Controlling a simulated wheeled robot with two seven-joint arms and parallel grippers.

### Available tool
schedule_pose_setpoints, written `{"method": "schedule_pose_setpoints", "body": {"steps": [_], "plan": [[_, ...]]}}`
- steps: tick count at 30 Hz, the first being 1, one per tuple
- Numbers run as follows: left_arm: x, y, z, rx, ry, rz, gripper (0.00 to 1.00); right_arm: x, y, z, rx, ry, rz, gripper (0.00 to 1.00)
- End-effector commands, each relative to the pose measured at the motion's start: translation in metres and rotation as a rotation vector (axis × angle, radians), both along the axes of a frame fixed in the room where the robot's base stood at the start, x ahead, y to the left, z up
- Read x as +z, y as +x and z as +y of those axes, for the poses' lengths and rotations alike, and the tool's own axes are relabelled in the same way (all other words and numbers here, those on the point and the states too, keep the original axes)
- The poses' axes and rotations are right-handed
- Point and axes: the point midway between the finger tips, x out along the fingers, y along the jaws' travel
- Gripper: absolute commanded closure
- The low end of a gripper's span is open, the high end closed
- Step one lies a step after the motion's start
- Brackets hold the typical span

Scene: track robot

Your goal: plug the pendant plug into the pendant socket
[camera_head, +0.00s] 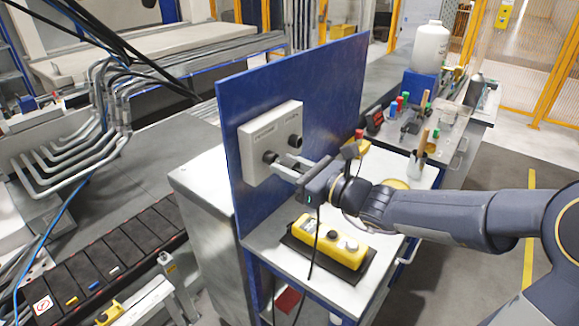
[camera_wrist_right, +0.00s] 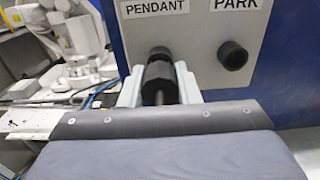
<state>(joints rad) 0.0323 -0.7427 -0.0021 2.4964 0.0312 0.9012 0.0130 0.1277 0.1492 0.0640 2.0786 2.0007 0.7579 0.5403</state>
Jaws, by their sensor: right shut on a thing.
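A grey socket box (camera_head: 258,150) is fixed to a blue upright panel (camera_head: 325,90). In the right wrist view its face carries a PENDANT label and a PARK label. My right gripper (camera_head: 283,167) is at the box's front, its fingers pointing at the PENDANT side. It is shut on the black pendant plug (camera_wrist_right: 158,82), which sits between the fingers, lined up below the PENDANT label. The pendant socket (camera_wrist_right: 159,53) is largely hidden behind the plug. I cannot tell whether the plug is seated in it. The park socket (camera_wrist_right: 233,55) looks empty. My left gripper is out of view.
A yellow pendant box (camera_head: 325,245) lies on a dark holder on the cart top (camera_head: 265,240). A black cable (camera_head: 315,250) hangs below my right gripper past the box. Behind the panel, a bench holds a white bottle (camera_head: 429,48) and small tools.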

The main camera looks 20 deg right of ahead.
Motion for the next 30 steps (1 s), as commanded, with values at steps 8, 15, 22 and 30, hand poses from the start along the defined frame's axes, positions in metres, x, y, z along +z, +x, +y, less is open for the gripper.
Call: {"method": "schedule_pose_setpoints", "body": {"steps": [8, 15, 22, 30], "plan": [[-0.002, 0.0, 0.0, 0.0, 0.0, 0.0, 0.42, -0.001, 0.004, 0.003, 0.001, -0.001, 0.0, 1.0], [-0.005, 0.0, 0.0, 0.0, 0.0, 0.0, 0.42, 0.0, 0.008, 0.007, 0.001, 0.0, -0.001, 1.0], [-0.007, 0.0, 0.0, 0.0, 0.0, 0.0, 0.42, -0.001, 0.013, 0.01, 0.0, 0.0, 0.0, 1.0], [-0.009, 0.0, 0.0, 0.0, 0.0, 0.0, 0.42, 0.0, 0.018, 0.015, 0.002, 0.0, -0.001, 1.0]]}}
